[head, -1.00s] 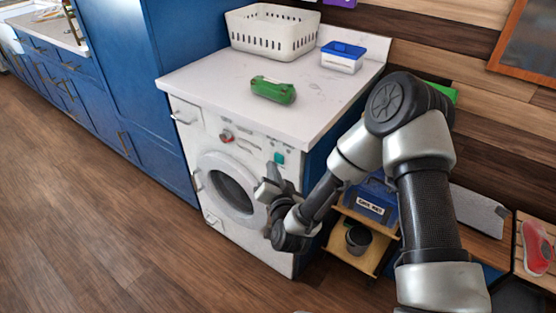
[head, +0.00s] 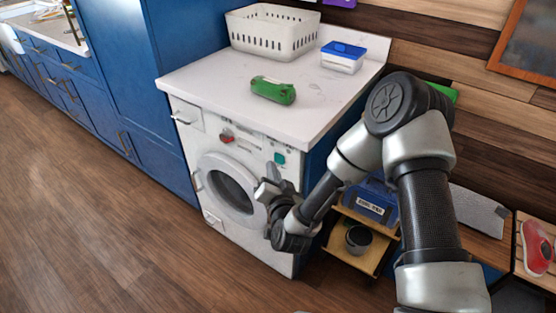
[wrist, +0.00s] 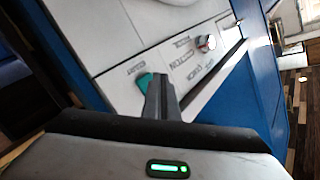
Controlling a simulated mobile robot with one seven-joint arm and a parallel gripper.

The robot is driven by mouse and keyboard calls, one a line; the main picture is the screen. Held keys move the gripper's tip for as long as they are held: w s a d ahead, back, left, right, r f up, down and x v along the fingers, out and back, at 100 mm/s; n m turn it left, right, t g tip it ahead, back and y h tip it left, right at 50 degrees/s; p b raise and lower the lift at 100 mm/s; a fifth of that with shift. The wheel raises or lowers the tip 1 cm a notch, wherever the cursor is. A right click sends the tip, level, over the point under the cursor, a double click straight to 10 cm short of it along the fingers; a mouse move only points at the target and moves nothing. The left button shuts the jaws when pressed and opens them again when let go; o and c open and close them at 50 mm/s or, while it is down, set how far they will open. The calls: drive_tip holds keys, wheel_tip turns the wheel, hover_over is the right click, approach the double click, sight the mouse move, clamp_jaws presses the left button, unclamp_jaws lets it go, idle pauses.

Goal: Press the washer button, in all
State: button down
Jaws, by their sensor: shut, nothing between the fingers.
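The white washer (head: 212,160) stands under a pale countertop, its round door closed. Its teal button (head: 279,158) is at the right of the control panel, with a red knob (head: 227,136) to the left. My gripper (head: 270,186) is in front of the washer, just below the button in the head view. In the wrist view the shut, empty fingers (wrist: 160,90) overlap the teal button (wrist: 145,82) and hide part of it. I cannot tell whether the fingertips touch it or whether it is pressed in. The knob also shows in the wrist view (wrist: 205,42).
On the countertop (head: 205,85) are a white basket (head: 272,35), a green object (head: 272,90) and a blue-lidded box (head: 343,57). A wooden shelf (head: 352,262) with a dark pot stands right of the washer, near my arm. The floor (head: 100,220) at left is clear.

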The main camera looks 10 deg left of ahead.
drive_tip(key=shift+w, duration=0.1)
idle(0.6)
drive_tip(key=shift+w+d, duration=0.15)
drive_tip(key=shift+w, duration=0.15)
drive_tip(key=shift+w+d+b, duration=0.2)
drive_tip(key=shift+w+b, duration=0.25)
drive_tip(key=shift+w, duration=0.05)
idle(0.7)
drive_tip(key=shift+s, duration=0.15)
drive_tip(key=shift+s+a, duration=0.35)
drive_tip(key=shift+s, duration=0.4)
drive_tip(key=s, duration=0.1)
drive_tip(key=s+a+b, duration=0.1)
drive_tip(key=s, duration=0.1)
drive_tip(key=s+a, duration=0.1)
drive_tip(key=shift+s, duration=0.3)
